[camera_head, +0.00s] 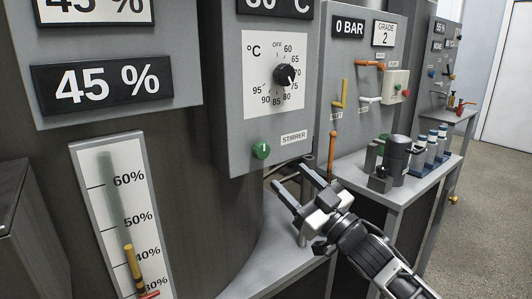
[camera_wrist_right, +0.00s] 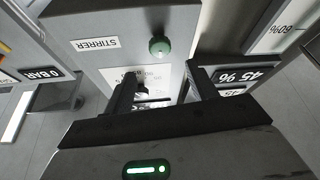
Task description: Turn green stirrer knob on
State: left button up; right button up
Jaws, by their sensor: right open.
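The green stirrer knob (camera_head: 261,150) is at the bottom of the grey control panel (camera_head: 232,120), left of the "STIRRER" label (camera_head: 294,138). My right gripper (camera_head: 289,179) is open and empty, below and to the right of the knob in the head view, apart from it. In the right wrist view the green knob (camera_wrist_right: 159,46) shows beyond the two open fingers (camera_wrist_right: 165,85), near the panel's edge, with the "STIRRER" label (camera_wrist_right: 95,44) to its left. My left gripper is not in view.
A black temperature dial (camera_head: 285,75) sits above the knob. A grey tank with a level gauge (camera_head: 112,195) stands at the left. A side table (camera_head: 385,197) at the right carries a dark canister (camera_head: 394,158) and several blue-and-white bottles. Yellow and orange valve handles are on the panel behind.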

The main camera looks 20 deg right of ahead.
aim_at(264, 153)
jog(key=x, duration=0.9)
jog(key=shift+w+a+p, duration=0.15)
jog(key=shift+w+p, duration=0.05)
jog(key=shift+p, duration=0.2)
jog(key=c, duration=1)
